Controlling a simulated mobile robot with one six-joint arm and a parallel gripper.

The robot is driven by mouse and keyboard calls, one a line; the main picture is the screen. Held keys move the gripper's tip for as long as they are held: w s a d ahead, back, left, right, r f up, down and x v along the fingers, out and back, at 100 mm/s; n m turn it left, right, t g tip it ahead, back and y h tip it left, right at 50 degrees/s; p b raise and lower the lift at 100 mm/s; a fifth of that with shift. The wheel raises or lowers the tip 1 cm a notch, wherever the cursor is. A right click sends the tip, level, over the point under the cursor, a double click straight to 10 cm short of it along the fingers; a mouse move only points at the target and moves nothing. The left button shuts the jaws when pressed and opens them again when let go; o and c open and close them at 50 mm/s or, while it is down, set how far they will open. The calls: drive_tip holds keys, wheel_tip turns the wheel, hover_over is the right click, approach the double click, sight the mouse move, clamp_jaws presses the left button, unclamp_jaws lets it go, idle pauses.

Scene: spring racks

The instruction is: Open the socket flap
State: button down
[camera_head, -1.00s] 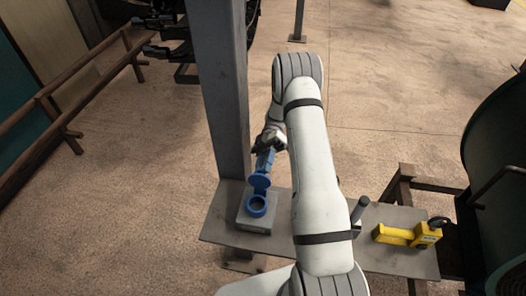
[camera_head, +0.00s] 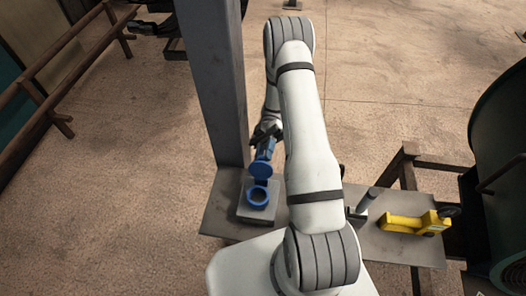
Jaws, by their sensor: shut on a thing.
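The blue round socket (camera_head: 258,197) sits on a small grey box on the metal shelf, its ring facing up. Its blue flap (camera_head: 260,169) stands raised at the ring's far side, away from the opening. My gripper (camera_head: 266,142) is beyond the flap, shut at the flap's upper end. A blue part shows between the dark fingers and the round flap. The exact grip is small and partly hidden by the wrist.
A grey post (camera_head: 211,80) rises close to the left of my gripper. A yellow handheld tool (camera_head: 412,223) lies on the shelf (camera_head: 388,246) at right, near a grey upright handle (camera_head: 364,203). A dark green drum (camera_head: 500,160) stands at far right.

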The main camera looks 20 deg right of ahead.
drive_tip(key=c, duration=1.3)
unclamp_jaws()
drive_tip(key=shift+w+a, duration=0.15)
drive_tip(key=shift+c, duration=0.2)
drive_tip(key=shift+o, duration=0.9)
